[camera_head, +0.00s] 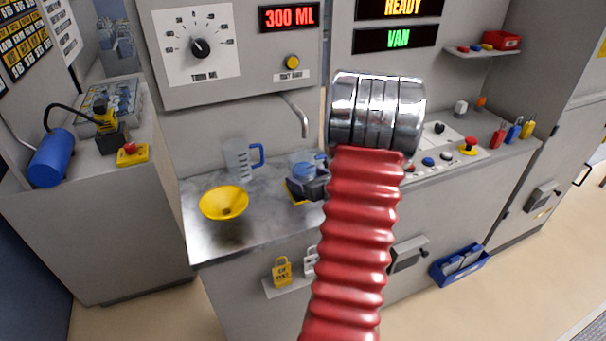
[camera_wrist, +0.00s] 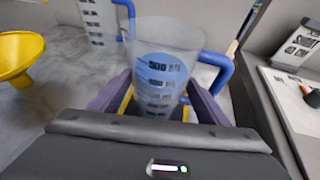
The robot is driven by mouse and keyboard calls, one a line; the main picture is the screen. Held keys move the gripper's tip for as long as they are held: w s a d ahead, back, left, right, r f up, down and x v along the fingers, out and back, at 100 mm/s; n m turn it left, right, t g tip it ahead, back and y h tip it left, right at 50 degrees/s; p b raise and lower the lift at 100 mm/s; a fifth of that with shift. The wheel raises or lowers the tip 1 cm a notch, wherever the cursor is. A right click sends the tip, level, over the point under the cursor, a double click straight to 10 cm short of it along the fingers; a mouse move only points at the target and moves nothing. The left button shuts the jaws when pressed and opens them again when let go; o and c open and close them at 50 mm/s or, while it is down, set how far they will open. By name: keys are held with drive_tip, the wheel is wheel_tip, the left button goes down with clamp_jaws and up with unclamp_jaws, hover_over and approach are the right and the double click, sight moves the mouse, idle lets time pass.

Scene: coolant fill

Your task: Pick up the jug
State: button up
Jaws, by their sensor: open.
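A clear jug with a blue handle and scale marks (camera_head: 302,167) stands on the metal counter below the spout, with blue liquid in it. It also shows in the wrist view (camera_wrist: 160,68), upright. My gripper (camera_wrist: 157,100) is open, with one purple finger on each side of this jug. Whether the fingers touch it I cannot tell. A second clear jug with a blue handle (camera_head: 238,160) stands to the left on the counter and looks empty; it also shows in the wrist view (camera_wrist: 97,20). My red arm hides part of the gripper in the head view.
A yellow funnel (camera_head: 223,203) lies on the counter (camera_head: 235,235) at front left. A bent metal spout (camera_head: 298,115) hangs from the dispenser panel above the counter. A control panel with buttons (camera_head: 440,150) is at right. A display reads 300 ML (camera_head: 289,18).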

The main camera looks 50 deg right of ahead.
drive_tip(key=x, duration=0.5)
drive_tip(key=shift+r, duration=0.2)
drive_tip(key=shift+c, duration=0.4)
drive_tip(key=c, duration=1.3)
drive_tip(key=shift+o, duration=0.2)
drive_tip(key=shift+r, duration=0.1)
drive_tip(key=shift+r, duration=0.75)
wheel_tip(320, 180, up, 2)
drive_tip(key=s+a, duration=0.2)
drive_tip(key=s, duration=0.3)
drive_tip(key=s+a, duration=0.2)
drive_tip(key=s, duration=0.4)
drive_tip(key=s+a, duration=0.2)
drive_tip(key=s, duration=0.3)
drive_tip(key=shift+s+a, duration=0.35)
drive_tip(key=shift+s, duration=0.05)
